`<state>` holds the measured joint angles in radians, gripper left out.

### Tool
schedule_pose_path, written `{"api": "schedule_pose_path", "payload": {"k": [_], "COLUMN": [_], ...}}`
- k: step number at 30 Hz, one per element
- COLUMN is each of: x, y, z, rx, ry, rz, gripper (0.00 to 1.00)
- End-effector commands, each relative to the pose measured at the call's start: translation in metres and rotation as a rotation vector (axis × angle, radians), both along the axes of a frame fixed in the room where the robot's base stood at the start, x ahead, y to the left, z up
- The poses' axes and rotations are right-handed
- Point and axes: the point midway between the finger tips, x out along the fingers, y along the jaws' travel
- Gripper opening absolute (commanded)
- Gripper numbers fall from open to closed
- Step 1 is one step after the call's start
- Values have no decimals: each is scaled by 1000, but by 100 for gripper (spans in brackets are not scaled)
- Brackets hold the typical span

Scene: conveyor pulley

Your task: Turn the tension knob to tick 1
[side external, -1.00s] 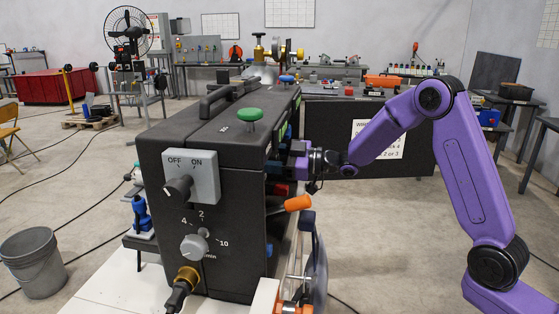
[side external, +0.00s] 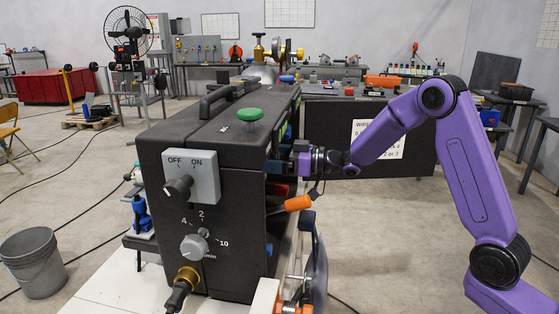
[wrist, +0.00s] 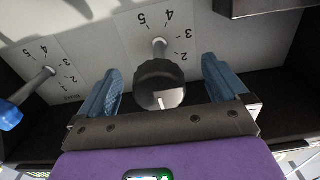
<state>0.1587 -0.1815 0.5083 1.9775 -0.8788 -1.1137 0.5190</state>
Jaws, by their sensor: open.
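In the wrist view a black round knob (wrist: 160,85) on a metal shaft stands out from a pale dial plate (wrist: 138,48). The plate shows upside-down numbers 2, 3, 4 and 5; tick 1 and the pointer setting cannot be made out. My gripper (wrist: 161,68) is open, its blue fingers on either side of the knob with gaps on both sides. No label naming the knob is readable. In the side view my gripper (side external: 290,158) is at the right side of the black machine (side external: 205,130), and the knob is hidden there.
A second dial with a blue-ended lever (wrist: 12,114) is at the left in the wrist view. A dark block (wrist: 262,6) is at the upper right. In the side view an orange handle (side external: 298,203) sticks out just below my gripper.

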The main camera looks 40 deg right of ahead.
Motion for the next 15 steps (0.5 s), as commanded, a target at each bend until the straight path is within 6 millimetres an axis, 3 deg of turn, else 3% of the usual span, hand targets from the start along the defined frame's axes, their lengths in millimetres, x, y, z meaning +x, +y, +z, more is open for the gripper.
{"api": "schedule_pose_path", "payload": {"k": [15], "x": [-32], "y": [-32], "z": [0], "rx": [-1], "ry": [-1], "rz": [-2], "gripper": [100]}}
